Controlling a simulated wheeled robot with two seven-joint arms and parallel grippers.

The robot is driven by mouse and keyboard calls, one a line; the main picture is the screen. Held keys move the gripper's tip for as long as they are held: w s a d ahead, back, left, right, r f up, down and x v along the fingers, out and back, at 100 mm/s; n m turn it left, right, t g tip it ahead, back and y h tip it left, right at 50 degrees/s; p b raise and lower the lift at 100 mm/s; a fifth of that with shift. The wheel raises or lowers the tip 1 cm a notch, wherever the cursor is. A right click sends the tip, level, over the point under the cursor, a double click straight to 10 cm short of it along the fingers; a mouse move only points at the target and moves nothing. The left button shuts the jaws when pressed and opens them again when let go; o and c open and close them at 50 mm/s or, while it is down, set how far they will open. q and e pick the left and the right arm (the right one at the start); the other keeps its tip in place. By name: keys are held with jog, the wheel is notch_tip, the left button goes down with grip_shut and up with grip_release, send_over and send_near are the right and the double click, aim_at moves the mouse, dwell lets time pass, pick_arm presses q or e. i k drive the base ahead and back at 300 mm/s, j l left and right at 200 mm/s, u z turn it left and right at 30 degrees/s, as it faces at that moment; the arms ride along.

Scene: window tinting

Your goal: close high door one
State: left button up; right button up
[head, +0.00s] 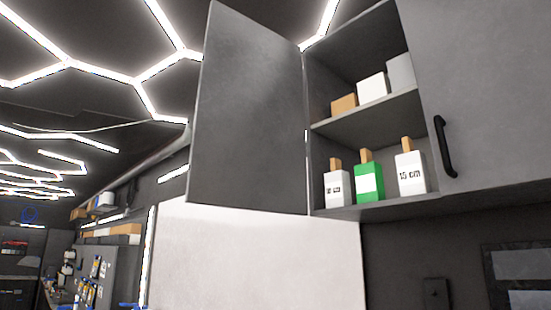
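The high cabinet door (250,112) is a dark grey panel. It stands wide open on the left side of its cabinet, hinged at the cabinet's left edge. The open cabinet (330,75) shows two levels split by a shelf (368,118). Neither of my grippers is in the head view, so nothing is seen touching the door. No handle shows on the visible face of the open door.
Below stand two white bottles (337,190) (410,178) and a green bottle (368,184); above are small boxes (372,87). A closed door (490,90) with a black handle (445,147) is at right. A white panel (260,255) hangs below. Space left of the open door looks free.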

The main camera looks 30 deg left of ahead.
aim_at(248, 150)
jog(key=j+z, duration=0.15)
jog(key=j, duration=0.4)
jog(key=j+z, duration=0.15)
jog(key=j, duration=0.45)
jog(key=k+j+z, duration=0.15)
jog(key=j, duration=0.4)
jog(key=j+z, duration=0.15)
jog(key=j, duration=0.4)
